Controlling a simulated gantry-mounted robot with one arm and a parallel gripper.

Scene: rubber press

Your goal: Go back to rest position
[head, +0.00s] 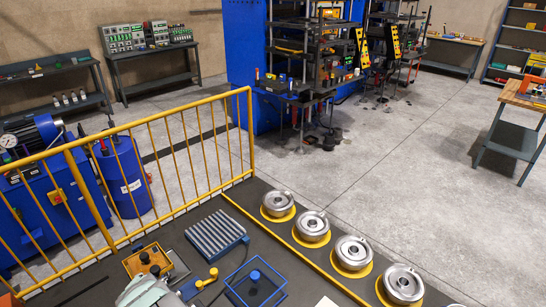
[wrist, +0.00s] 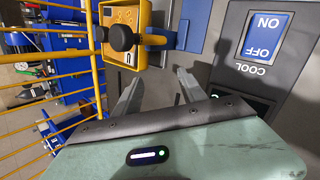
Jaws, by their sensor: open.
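My gripper (wrist: 158,88) shows in the wrist view with its two grey fingers apart and nothing between them. Its pale green housing fills the lower part of that view. In the head view the pale green housing (head: 147,292) is at the bottom edge, left of centre, and the fingers cannot be made out there. Beyond the fingers in the wrist view is a yellow control box (wrist: 123,18) with a black knob (wrist: 121,37). The same box shows in the head view (head: 133,264), just above the housing. A blue ON/OFF switch (wrist: 264,37) marked COOL is at right.
A ribbed metal plate (head: 213,233), a yellow-knobbed lever (head: 207,279) and a blue-framed unit (head: 255,283) sit on the dark platform near my gripper. Several round metal parts (head: 312,224) on yellow discs line its right edge. A yellow railing (head: 185,109) borders the left and back.

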